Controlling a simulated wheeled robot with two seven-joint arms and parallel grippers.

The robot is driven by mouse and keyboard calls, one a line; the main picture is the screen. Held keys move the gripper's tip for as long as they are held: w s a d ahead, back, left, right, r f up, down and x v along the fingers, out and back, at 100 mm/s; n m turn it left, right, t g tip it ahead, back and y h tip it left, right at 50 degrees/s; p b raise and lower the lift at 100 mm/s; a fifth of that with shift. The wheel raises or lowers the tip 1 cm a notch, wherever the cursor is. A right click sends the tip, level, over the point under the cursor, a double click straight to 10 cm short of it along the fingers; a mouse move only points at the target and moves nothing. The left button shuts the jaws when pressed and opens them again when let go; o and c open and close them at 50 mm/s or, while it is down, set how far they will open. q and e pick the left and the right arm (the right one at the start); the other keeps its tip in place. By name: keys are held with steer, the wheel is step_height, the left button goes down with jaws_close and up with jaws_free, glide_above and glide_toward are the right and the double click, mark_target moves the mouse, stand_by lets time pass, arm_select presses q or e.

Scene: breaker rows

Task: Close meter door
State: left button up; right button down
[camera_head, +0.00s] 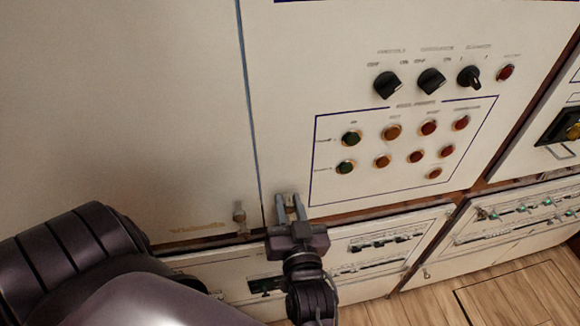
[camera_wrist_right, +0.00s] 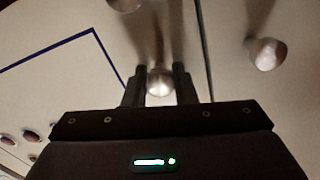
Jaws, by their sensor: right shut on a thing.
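My right gripper (camera_head: 291,205) is at the lower left corner of a cream door panel (camera_head: 330,40) with switches and buttons, just right of a narrow vertical seam. In the right wrist view, its fingers (camera_wrist_right: 160,85) are shut around a small round metal knob (camera_wrist_right: 160,81). In the head view the fingers hide that knob. The door panel looks nearly flush with the large blank panel (camera_head: 130,100) on its left; I cannot tell whether a small gap remains. No label in view names the meter door. My left gripper is not in view.
A similar knob (camera_head: 239,212) sits on the blank panel, left of the seam. Black rotary switches (camera_head: 431,81) and several coloured buttons (camera_head: 393,131) stick out from the door panel. Lower breaker drawers (camera_head: 385,245) lie below, above a wooden floor (camera_head: 500,295).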

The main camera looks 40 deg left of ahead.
steer(key=shift+a+r, duration=0.1)
steer(key=shift+r, duration=0.15)
steer(key=c, duration=1.2)
jaws_free()
steer(key=shift+w, duration=0.1)
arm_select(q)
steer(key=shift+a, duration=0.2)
arm_select(e)
steer(key=shift+o, duration=0.2)
steer(key=shift+f, duration=0.1)
steer(key=shift+s+d+f+b, duration=0.25)
steer(key=shift+s+f+b, duration=0.05)
steer(key=shift+s, duration=0.1)
steer(key=b+v, duration=0.1)
steer(key=v, duration=0.5)
steer(key=shift+w+d+r, duration=0.15)
steer(key=shift+w, duration=0.1)
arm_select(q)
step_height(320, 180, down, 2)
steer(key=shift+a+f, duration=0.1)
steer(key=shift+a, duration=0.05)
arm_select(e)
steer(key=shift+s+d+r, duration=0.1)
steer(key=shift+s+d, duration=0.2)
steer(key=shift+d, duration=0.05)
